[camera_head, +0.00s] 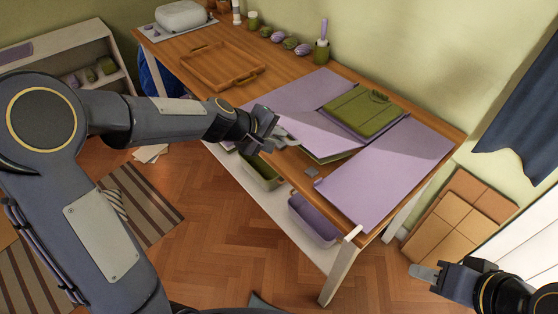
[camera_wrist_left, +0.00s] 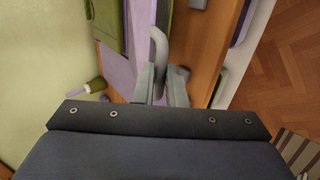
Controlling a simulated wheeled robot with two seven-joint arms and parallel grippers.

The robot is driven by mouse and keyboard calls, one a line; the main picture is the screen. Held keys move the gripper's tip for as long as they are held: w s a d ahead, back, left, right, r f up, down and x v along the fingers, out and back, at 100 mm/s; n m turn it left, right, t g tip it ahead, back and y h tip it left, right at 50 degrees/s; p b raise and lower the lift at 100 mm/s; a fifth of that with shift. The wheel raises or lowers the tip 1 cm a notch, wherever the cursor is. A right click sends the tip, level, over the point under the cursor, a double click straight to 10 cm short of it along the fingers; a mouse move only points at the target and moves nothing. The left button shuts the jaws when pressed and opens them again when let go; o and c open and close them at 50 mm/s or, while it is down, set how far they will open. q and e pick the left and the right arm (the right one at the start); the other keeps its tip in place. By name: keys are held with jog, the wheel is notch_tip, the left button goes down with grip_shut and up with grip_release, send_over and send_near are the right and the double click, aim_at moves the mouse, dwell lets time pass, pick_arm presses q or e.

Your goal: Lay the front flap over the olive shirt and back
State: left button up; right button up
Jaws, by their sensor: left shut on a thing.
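The olive shirt (camera_head: 362,112) lies folded into a flat rectangle on the lilac folding board, and part of it shows in the left wrist view (camera_wrist_left: 106,22). A lilac panel, which I take as the front flap (camera_head: 318,132), is tilted at the shirt's near side, with olive cloth (camera_head: 328,158) showing under its lower edge. My left gripper (camera_head: 270,137) is shut at this flap's left end. The grip is partly hidden; in the left wrist view the fingers (camera_wrist_left: 163,88) close beside lilac material. My right gripper (camera_head: 425,272) is empty, far off at lower right; its opening is unclear.
Lilac side panels lie flat at the left (camera_head: 285,97) and right (camera_head: 390,178). Bins (camera_head: 318,222) sit on the shelf below. Cardboard boxes (camera_head: 460,215) lean at right.

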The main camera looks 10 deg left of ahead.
pick_arm(q)
jog(key=r+p, duration=0.1)
jog(key=p, duration=0.1)
jog(key=w+d+r+p, duration=0.1)
jog(key=r+p, duration=0.1)
jog(key=w+r+p, duration=0.1)
jog(key=r, duration=0.1)
jog(key=shift+d+p, duration=0.3)
jog(key=shift+p, duration=0.1)
jog(key=r+p, duration=0.1)
jog(key=w+d+r+p, duration=0.1)
jog(key=r+p, duration=0.1)
jog(key=w+r+p, duration=0.1)
jog(key=p, duration=0.1)
jog(key=shift+d+r, duration=0.15)
jog(key=shift+d, duration=0.2)
jog(key=shift+o, duration=0.2)
jog(key=shift+w+d+r+p, duration=0.15)
jog(key=shift+w+r+p, duration=0.05)
jog(key=shift+w+p, duration=0.1)
jog(key=shift+w+d, duration=0.1)
jog(key=shift+c, duration=0.2)
